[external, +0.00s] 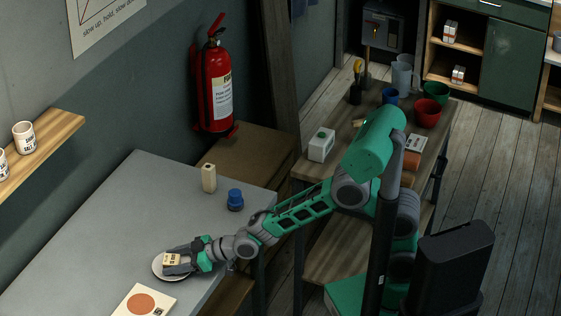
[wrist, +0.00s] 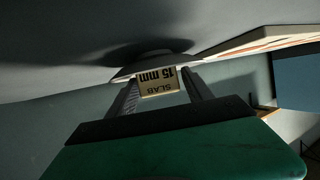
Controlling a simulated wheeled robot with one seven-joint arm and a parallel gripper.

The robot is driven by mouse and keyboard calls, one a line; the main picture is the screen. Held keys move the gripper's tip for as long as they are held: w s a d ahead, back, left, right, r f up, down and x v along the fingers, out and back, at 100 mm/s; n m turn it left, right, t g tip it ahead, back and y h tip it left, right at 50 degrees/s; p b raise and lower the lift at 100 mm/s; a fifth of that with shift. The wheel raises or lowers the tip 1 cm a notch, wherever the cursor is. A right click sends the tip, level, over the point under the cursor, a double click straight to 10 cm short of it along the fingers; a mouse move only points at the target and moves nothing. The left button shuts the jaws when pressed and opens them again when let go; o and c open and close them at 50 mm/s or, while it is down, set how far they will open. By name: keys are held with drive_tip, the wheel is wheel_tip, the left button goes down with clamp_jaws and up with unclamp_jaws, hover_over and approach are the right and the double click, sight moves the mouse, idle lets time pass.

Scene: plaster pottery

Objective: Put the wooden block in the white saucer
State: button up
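The wooden block (external: 172,259) is pale, with dark print. In the wrist view the block (wrist: 158,82) reads "SLAB 15 mm" and sits between the tips of my two fingers. My gripper (external: 175,261) appears shut on it, with one finger along each side; it also shows in the wrist view (wrist: 160,86). The white saucer (external: 157,270) lies on the grey table under the block and fingertips. Its pale rim (wrist: 122,74) shows just past the block in the wrist view. I cannot tell whether the block touches the saucer or is slightly above it.
A pale upright block (external: 208,178) and a blue jar (external: 235,199) stand farther back on the grey table (external: 110,225). A card with an orange disc (external: 142,303) lies near the saucer, at the front. The table's middle is clear. A wooden bench (external: 338,178) holds mugs and bowls.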

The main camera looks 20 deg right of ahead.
drive_tip(key=shift+o, duration=0.6)
drive_tip(key=shift+r, duration=0.15)
drive_tip(key=shift+r+p, duration=0.35)
drive_tip(key=shift+p, duration=0.2)
drive_tip(key=v, duration=1.2)
drive_tip(key=shift+w+f+b, duration=0.1)
drive_tip(key=shift+f+b, duration=0.05)
drive_tip(key=shift+b, duration=0.25)
drive_tip(key=w+d+m+h, duration=0.1)
drive_tip(key=w+d, duration=0.1)
drive_tip(key=d, duration=0.1)
drive_tip(key=w+d+h, duration=0.1)
drive_tip(key=w+d, duration=0.2)
drive_tip(key=w+d+m+t+h, duration=0.1)
drive_tip(key=w+d, duration=0.1)
drive_tip(key=d, duration=0.2)
drive_tip(key=shift+w+f+m+h, duration=0.2)
drive_tip(key=shift+w+m+h, duration=0.1)
drive_tip(key=shift+w, duration=0.1)
drive_tip(key=w+d+f+m+g+h, duration=0.15)
drive_tip(key=d+m+h, duration=0.55)
drive_tip(key=d, duration=2.1)
drive_tip(key=s+d+m+g+h, duration=0.2)
drive_tip(key=s+d+m, duration=0.1)
drive_tip(key=s+d, duration=0.5)
drive_tip(key=d, duration=0.2)
drive_tip(key=shift+d+m, duration=0.3)
drive_tip(key=shift+d, duration=0.05)
